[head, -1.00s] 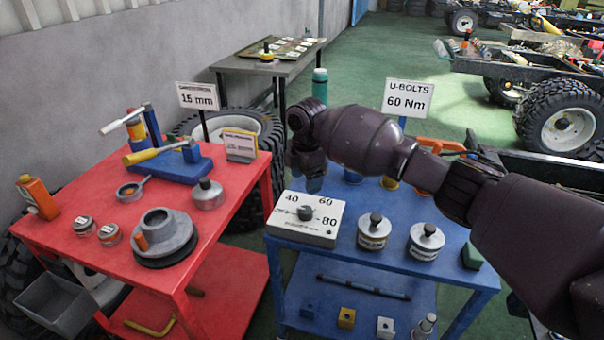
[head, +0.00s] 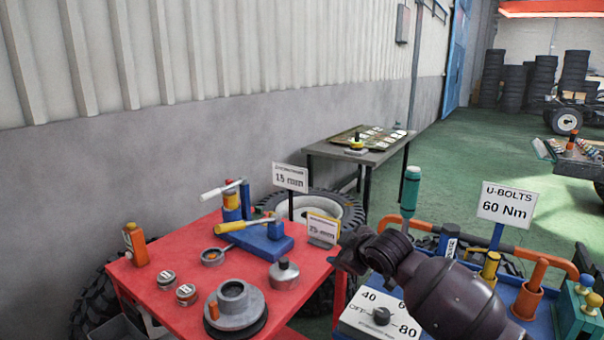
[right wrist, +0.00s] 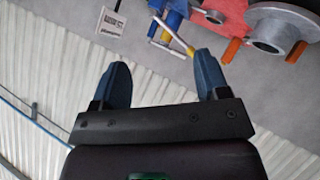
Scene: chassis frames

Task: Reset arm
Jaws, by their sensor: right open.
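My right gripper (right wrist: 162,70) is open and empty in the right wrist view, its two blue fingers spread apart with nothing between them. In the head view my right arm comes in from the lower right, its dark wrist end over the near left of the blue cart (head: 525,325), in front of the dial box (head: 372,318). The fingers are hard to make out there. My left gripper is not in view.
The red cart (head: 190,262) on the left carries a blue stand with tools (head: 262,243), a grey flanged hub (head: 235,305) and small containers. A U-BOLTS 60 Nm sign (head: 507,204) and orange rail (head: 560,262) stand on the right. A grey table (head: 345,153) is farther back.

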